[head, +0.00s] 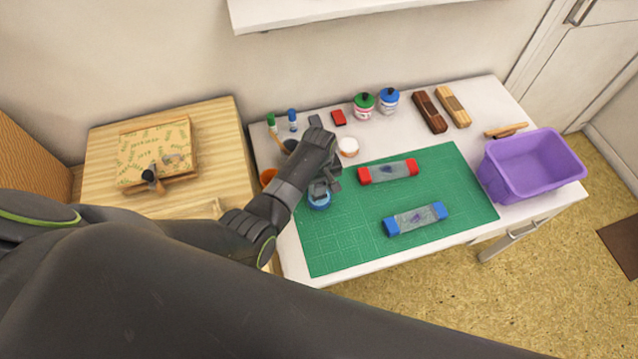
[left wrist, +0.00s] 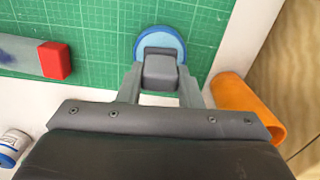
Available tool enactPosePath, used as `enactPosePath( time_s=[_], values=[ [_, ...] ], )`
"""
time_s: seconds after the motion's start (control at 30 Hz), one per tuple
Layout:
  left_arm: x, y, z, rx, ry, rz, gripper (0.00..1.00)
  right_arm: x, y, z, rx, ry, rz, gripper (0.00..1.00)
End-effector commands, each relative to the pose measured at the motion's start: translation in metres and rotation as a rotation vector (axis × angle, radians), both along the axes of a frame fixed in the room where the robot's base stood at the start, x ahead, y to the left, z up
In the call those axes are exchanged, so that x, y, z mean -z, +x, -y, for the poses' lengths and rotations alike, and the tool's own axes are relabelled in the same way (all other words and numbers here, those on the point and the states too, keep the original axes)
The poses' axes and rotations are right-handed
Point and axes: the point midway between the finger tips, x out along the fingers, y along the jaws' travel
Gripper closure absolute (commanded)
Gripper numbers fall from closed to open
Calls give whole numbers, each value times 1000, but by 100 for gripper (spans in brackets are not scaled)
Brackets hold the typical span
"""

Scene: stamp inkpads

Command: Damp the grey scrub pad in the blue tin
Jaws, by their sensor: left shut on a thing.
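My left gripper (head: 324,182) is shut on the grey scrub pad (left wrist: 160,72), a dark grey block between its two fingers in the left wrist view. The pad also shows in the head view (head: 319,189), partly covered by the gripper. The round blue tin (head: 320,204) stands on the green mat's left part, right under the pad. In the left wrist view the pad overlaps the near part of the tin (left wrist: 173,38). I cannot tell whether the pad touches the tin's inside. My right gripper is not in view.
On the green mat (head: 400,257) lie a red-ended inkpad (head: 388,171) and a blue-ended inkpad (head: 415,218). An orange cup (left wrist: 248,108) is close beside my left gripper. Bottles (head: 363,105) and wooden blocks (head: 428,111) stand behind; a purple bin (head: 530,168) is at right.

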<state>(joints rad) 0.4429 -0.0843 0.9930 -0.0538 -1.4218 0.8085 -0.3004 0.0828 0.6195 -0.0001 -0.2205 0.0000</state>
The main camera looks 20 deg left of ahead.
Motion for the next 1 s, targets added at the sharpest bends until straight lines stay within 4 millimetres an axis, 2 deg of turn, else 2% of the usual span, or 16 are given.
enactPosePath(
  time_s=[1.0],
  values=[
    [6, 0, 0, 0, 1, 1, 86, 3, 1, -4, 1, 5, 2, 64]
  ],
)
